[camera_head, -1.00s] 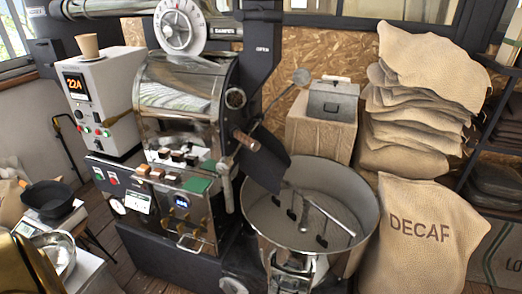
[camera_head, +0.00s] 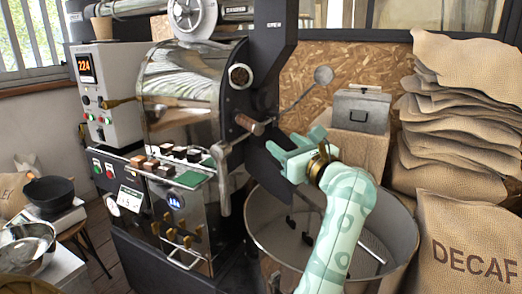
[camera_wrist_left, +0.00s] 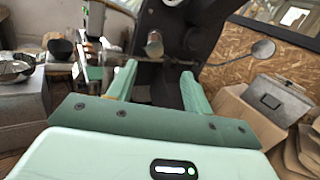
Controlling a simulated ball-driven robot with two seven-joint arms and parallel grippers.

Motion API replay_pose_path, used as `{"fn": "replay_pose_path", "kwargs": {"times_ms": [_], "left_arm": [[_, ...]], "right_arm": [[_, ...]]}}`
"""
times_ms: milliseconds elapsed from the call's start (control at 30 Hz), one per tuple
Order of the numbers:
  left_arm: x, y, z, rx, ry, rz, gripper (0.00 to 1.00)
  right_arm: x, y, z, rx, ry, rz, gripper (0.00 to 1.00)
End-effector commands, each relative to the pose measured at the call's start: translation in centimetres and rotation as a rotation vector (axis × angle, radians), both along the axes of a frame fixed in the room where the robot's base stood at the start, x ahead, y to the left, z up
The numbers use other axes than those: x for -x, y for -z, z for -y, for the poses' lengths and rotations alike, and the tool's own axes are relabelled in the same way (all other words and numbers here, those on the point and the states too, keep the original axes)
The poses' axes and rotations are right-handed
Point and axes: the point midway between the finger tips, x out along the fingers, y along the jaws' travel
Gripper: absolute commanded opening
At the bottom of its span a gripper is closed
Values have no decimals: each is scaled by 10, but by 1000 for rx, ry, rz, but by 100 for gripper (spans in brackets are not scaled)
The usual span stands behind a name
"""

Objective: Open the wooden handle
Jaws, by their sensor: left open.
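The wooden handle (camera_head: 249,124) is a short brown cylinder on the front of the steel roaster (camera_head: 180,95), at the end of a metal lever. In the left wrist view the handle (camera_wrist_left: 154,45) shows end-on, just beyond and above the gap between my fingertips. My left gripper (camera_head: 284,148), pale green, is open and empty. It is to the right of the handle and a little lower in the head view, apart from it. In the left wrist view its two fingers (camera_wrist_left: 158,72) point toward the roaster front. My right gripper is not in view.
The round steel cooling bin (camera_head: 400,225) lies below my left arm. A dark chute plate hangs behind the gripper. A grey box (camera_head: 360,109) and stacked burlap sacks (camera_head: 455,120) stand at the right. A black bowl (camera_head: 50,193) sits at the left.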

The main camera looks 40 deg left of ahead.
Motion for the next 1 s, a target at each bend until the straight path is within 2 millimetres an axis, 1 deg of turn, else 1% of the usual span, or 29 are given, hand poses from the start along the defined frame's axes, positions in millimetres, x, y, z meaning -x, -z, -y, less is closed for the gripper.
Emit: {"fn": "replay_pose_path", "kwargs": {"times_ms": [33, 100, 167, 267, 367, 533, 700, 833, 900, 1000], "left_arm": [[1, 5, -2, 61, 1, 61, 51], [3, 2, -5, 115, 2, 116, 51], [3, 1, -9, 134, 3, 135, 51], [0, -1, -21, 132, 2, 137, 51], [-5, 0, -41, 129, 0, 136, 51], [-17, 2, -84, 127, 0, 131, 51], [-29, 2, -123, 127, 1, 129, 51], [-34, 1, -145, 126, 1, 128, 51], [-36, 0, -153, 127, 2, 129, 51], [-38, -1, -159, 128, 3, 130, 51]], "right_arm": [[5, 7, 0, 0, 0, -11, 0], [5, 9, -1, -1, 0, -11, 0], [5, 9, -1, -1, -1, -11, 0], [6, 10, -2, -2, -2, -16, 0], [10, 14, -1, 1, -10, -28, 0], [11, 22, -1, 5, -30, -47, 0], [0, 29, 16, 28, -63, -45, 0], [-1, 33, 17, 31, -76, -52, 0], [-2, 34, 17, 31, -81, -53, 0], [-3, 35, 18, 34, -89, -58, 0]]}}
